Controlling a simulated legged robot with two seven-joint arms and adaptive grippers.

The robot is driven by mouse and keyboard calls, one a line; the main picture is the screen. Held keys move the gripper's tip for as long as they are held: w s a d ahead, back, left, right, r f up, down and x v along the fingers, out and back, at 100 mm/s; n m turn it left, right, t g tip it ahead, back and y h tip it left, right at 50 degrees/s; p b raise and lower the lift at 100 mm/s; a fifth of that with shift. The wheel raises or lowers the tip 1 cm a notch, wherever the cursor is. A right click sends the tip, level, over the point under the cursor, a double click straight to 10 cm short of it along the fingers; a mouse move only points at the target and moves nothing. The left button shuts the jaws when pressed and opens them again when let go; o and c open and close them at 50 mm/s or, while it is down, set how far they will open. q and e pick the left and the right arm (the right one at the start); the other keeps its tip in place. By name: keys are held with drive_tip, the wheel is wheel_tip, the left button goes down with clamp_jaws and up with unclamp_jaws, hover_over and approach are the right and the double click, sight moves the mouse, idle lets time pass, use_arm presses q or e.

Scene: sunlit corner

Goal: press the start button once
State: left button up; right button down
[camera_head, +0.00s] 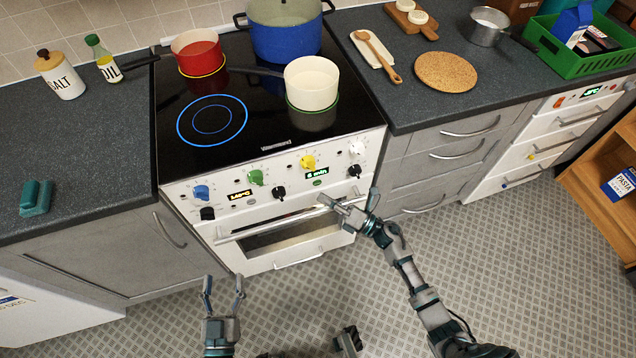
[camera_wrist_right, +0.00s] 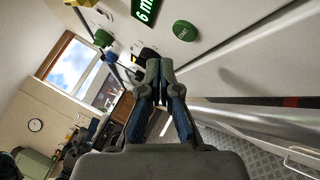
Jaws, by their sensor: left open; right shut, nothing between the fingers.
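The start button is a green oval marked START (camera_wrist_right: 185,30) in the right wrist view, on the white oven panel beside the green-lit "6 min" display. In the head view it is a small green spot (camera_head: 318,183) just under that display. My right gripper (camera_head: 331,202) is shut and empty, in front of the oven just below the button. In the right wrist view its closed fingertips (camera_wrist_right: 158,66) are below and left of the button, with a visible gap to it. My left gripper (camera_head: 224,283) is open and empty, low in front of the oven.
Blue, green, yellow, white and black knobs line the oven panel (camera_head: 229,199). The oven door handle (camera_head: 270,225) runs below the panel, close to my right gripper. A red pot (camera_head: 197,52), a white pot (camera_head: 312,82) and a blue pot (camera_head: 285,38) stand on the hob.

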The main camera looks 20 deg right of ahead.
use_arm(q)
drive_tip(key=shift+r+p, duration=0.35)
drive_tip(key=shift+r, duration=0.35)
use_arm(e)
drive_tip(key=s, duration=0.3)
